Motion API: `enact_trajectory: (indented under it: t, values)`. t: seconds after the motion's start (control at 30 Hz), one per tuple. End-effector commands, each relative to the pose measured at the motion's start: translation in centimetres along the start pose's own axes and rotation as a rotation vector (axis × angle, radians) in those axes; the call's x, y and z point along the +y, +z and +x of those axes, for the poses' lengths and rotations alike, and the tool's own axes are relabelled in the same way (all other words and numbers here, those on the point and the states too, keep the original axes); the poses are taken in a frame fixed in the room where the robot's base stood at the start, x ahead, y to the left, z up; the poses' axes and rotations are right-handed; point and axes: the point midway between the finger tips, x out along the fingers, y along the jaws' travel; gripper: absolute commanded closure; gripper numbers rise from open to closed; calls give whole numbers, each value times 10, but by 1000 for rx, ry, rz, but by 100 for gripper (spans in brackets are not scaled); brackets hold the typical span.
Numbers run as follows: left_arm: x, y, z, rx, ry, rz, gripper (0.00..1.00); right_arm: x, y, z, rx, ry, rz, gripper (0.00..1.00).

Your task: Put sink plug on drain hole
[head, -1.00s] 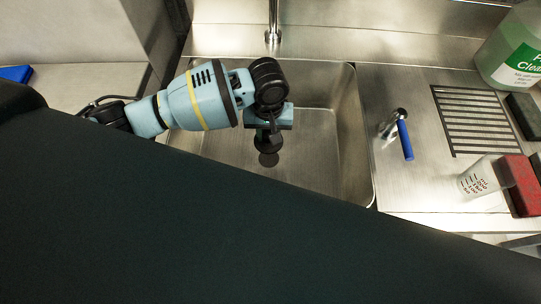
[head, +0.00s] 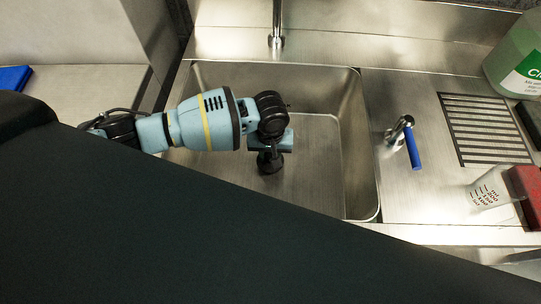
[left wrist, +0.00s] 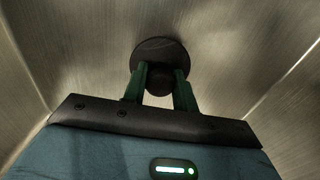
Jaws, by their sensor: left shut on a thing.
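The black sink plug (head: 270,164) is round with a knob on top. My left gripper (head: 268,147) is shut on its knob, low inside the sink basin (head: 318,150). In the left wrist view the plug's dark disc (left wrist: 158,50) shows beyond the green fingers (left wrist: 163,88), which hold the knob between them. The drain hole is hidden, apparently behind or under the plug. I cannot tell whether the plug touches the basin floor. My right gripper is not in view.
A tap (head: 276,35) stands behind the basin. A blue-handled lever (head: 413,148), a drain grate (head: 493,129), a clear measuring cup (head: 490,188), a red sponge (head: 526,190) and a green bottle (head: 515,65) are on the right counter. My dark body blocks the lower view.

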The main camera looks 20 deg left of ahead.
Motion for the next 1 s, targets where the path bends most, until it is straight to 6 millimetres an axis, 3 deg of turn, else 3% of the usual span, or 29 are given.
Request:
enact_trajectory:
  t: [0.1,0.53,0.57,0.7,1.0]
  values:
    - [0,1,17,-3,-1,0,95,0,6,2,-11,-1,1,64]
    - [0,0,21,-1,0,-1,95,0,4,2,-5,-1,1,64]
    - [0,0,20,0,0,-1,68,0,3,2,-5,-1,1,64]
    - [0,0,20,0,0,0,50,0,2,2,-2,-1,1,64]
    - [0,0,19,0,0,0,50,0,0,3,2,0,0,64]
